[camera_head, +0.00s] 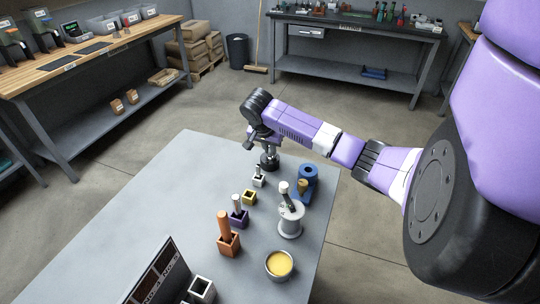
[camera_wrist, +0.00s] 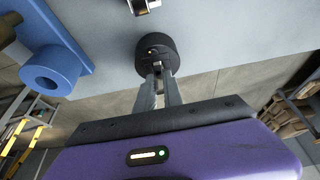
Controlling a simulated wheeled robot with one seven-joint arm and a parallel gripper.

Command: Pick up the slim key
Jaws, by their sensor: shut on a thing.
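My gripper (camera_head: 268,150) points down at the far end of the grey table. Its fingertips meet at a round black holder (camera_head: 269,163) that stands on the tabletop. In the wrist view the fingers of my gripper (camera_wrist: 157,70) are close together at the side of the black holder (camera_wrist: 155,45). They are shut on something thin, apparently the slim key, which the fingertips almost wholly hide. I cannot tell whether it is still seated in the holder.
The table's left is clear.

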